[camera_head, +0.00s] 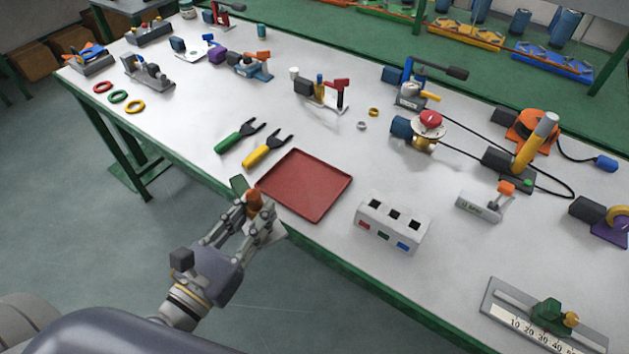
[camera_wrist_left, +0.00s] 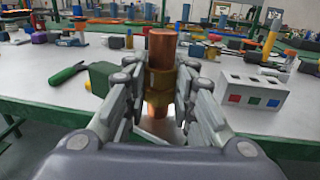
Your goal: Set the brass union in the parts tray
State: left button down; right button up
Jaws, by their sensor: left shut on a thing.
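My left gripper (camera_head: 250,208) is shut on the brass union (camera_head: 254,200) at the table's front edge. The union is copper and brass coloured. In the left wrist view the union (camera_wrist_left: 161,70) stands upright between the fingers (camera_wrist_left: 160,95). The red parts tray (camera_head: 305,184) lies flat and empty on the table, just right of and beyond the gripper in the head view. The union is outside the tray, beside its near left corner. My right gripper does not show.
A ruler fixture (camera_head: 545,318) is at the near right. The table between is clear.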

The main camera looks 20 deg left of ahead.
pick_arm(q)
jog(key=x, duration=0.2)
jog(key=p+x, duration=0.1)
jog(key=x, duration=0.1)
jog(key=shift+d+r+p, duration=0.1)
jog(key=shift+d+p, duration=0.15)
jog(key=shift+p, duration=0.05)
jog(key=p+x, duration=0.1)
jog(key=x, duration=0.2)
jog(key=d+f+x, duration=0.1)
jog(key=x, duration=0.3)
jog(key=p+x, duration=0.1)
jog(key=x, duration=0.2)
jog(key=shift+w+d+f+p, duration=0.1)
jog(key=shift+d+f+p, duration=0.15)
jog(key=shift+d+p, duration=0.15)
jog(key=shift+w+d+f, duration=0.1)
jog(key=shift+w, duration=0.05)
notch_tip(320, 180, down, 3)
jog(key=shift+f+b, duration=0.1)
jog(key=shift+b, duration=0.9)
jog(key=shift+f, duration=0.25)
jog(key=shift+r, duration=0.15)
jog(key=shift+f, duration=0.2)
jog(key=c, duration=1.3)
grip_release()
jog(key=shift+c, duration=0.2)
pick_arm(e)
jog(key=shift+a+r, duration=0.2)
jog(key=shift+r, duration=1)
